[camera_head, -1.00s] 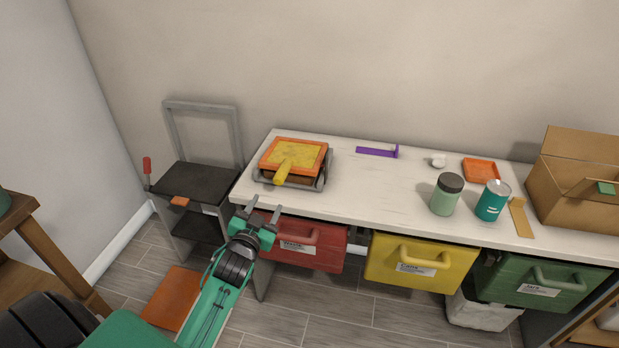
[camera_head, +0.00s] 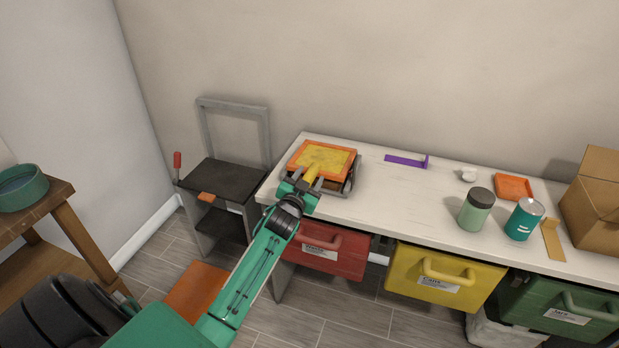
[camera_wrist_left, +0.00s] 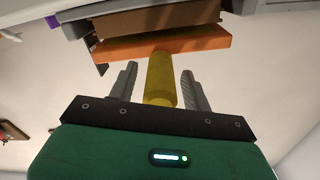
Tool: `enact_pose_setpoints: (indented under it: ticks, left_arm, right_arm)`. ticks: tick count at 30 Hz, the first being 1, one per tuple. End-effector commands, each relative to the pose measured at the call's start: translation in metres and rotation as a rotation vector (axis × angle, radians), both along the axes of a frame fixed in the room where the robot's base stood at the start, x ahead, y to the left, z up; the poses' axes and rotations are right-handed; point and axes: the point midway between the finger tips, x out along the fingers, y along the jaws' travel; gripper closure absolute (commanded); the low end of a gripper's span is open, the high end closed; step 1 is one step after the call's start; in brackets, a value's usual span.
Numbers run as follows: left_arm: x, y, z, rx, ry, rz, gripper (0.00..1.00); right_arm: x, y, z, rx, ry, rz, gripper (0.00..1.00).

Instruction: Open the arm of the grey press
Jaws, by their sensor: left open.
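The press stands at the left end of the white table, with a grey base (camera_head: 352,178), an orange frame (camera_head: 326,145) with a yellow panel, and a yellow handle (camera_head: 312,169) towards me. My left gripper (camera_head: 307,179) is open at the handle. In the left wrist view the yellow handle (camera_wrist_left: 160,83) lies between the two open fingers, with a gap on each side. The orange frame (camera_wrist_left: 165,45) is just beyond the fingertips, with a brown block (camera_wrist_left: 160,24) behind it. The gripper partly hides the handle and the near side of the press in the head view. My right gripper is not in view.
A grey rack (camera_head: 225,180) with a red grip stands left of the table. A purple piece (camera_head: 405,160), a green jar (camera_head: 476,210), a teal can (camera_head: 524,220) and an orange tray (camera_head: 514,187) lie to the right. Red (camera_head: 330,252) and yellow (camera_head: 432,278) bins hang below the table.

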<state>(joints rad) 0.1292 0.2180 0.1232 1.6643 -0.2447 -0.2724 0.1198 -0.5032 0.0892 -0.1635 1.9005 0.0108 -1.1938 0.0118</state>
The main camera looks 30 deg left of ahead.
Motion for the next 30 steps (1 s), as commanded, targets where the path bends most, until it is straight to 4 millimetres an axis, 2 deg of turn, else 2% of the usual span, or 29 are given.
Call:
enact_pose_setpoints:
  ticks: [11,14,19,30]
  left_arm:
    - [0.0061,0.0011,0.0000,0.000,0.000,0.000,0.51]
    - [0.0060,0.0011,0.0000,0.000,0.000,0.000,0.66]
    - [0.0059,0.0011,0.0000,-0.001,0.000,0.000,1.00]
    - [0.0061,0.0010,0.0029,-0.003,0.007,-0.001,1.00]
  right_arm:
    - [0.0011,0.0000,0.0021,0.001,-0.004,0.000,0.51]
    - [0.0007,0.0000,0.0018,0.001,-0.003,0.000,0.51]
    - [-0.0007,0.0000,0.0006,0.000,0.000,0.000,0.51]
    - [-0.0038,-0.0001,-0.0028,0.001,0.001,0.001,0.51]
